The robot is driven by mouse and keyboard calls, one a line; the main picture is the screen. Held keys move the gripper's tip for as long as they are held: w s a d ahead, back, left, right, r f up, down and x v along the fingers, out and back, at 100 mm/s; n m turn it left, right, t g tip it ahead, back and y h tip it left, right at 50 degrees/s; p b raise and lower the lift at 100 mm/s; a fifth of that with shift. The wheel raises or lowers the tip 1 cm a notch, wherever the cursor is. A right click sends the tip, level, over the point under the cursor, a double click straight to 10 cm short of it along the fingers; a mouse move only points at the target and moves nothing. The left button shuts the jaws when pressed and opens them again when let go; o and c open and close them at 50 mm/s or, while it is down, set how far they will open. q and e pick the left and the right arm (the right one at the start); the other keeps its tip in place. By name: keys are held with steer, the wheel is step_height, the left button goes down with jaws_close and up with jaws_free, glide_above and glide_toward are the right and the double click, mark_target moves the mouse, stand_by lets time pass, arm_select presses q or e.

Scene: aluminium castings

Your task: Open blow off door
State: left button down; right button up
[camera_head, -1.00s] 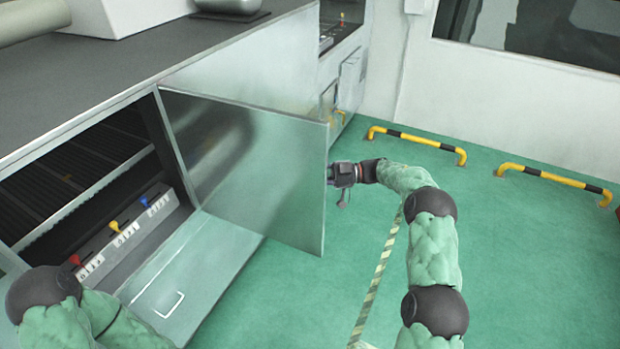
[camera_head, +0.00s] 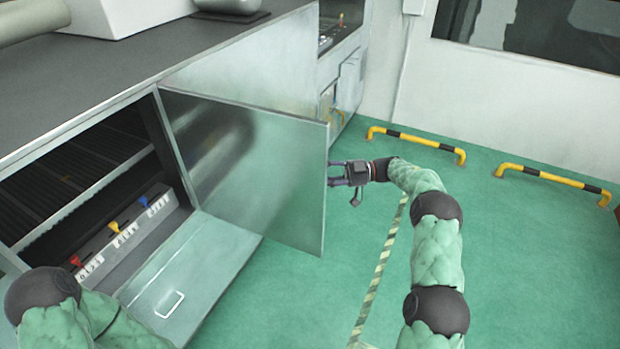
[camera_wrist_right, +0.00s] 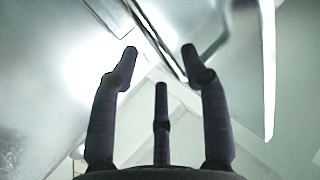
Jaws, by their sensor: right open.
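The blow off door (camera_head: 250,165) is a shiny metal panel hinged on the cabinet's front. It stands swung wide open, at a large angle to the cabinet opening. My right gripper (camera_head: 331,174) is at the door's outer free edge, on its far right side. In the right wrist view my right gripper (camera_wrist_right: 160,55) has its fingers spread, with nothing between them, and the metal panel (camera_wrist_right: 55,90) with a handle-like bar (camera_wrist_right: 208,45) lies beyond the tips. Whether a finger touches the door cannot be told.
Inside the cabinet opening, a ledge (camera_head: 110,250) carries red, yellow and blue valve levers. A lower panel (camera_head: 185,275) slopes out below it. Yellow-black floor barriers (camera_head: 416,140) stand near the wall. Green floor (camera_head: 530,270) on the right is free.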

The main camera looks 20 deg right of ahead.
steer(key=s+d, duration=0.1)
steer(key=d, duration=0.6)
steer(key=shift+s, duration=0.2)
steer(key=shift+d, duration=0.2)
